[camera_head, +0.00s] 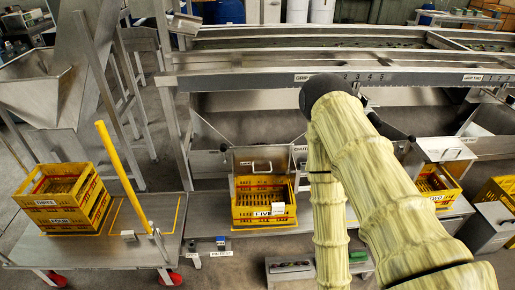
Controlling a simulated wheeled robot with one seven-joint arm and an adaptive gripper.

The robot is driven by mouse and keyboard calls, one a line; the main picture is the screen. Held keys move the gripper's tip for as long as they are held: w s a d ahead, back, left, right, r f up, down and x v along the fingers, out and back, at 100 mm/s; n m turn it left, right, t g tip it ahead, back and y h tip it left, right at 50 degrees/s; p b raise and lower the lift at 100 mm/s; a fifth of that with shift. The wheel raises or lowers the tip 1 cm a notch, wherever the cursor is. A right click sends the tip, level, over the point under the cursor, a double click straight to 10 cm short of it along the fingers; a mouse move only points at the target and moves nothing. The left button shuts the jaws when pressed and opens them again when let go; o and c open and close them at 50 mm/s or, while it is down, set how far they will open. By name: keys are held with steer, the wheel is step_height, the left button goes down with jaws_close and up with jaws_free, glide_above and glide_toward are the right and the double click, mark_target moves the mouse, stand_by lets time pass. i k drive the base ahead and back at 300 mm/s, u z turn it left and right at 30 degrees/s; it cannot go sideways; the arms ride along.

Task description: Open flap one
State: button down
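A grey metal flap (262,158) with a handle is at the chute mouth above the yellow crate labelled FIVE, left of my arm. A second, lighter flap (445,149) with a handle is at the chute right of my arm. Labels near the flaps are partly covered or too small to read, so I cannot tell which is flap one. My sleeved arm rises from the lower right and covers the area between these flaps. My gripper does not show in this view.
The FIVE crate (264,207) stands below the left flap. Another yellow crate (437,187) is right of my arm. Stacked crates (72,202) sit on a cart (100,252) with a yellow handle. A long metal beam (235,80) with numbers crosses above the chutes.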

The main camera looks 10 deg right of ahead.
mark_target(260, 160)
steer(key=u, duration=0.05)
steer(key=k, duration=0.5)
steer(key=z, duration=0.65)
steer(key=i, duration=1.15)
steer(key=u, duration=0.4)
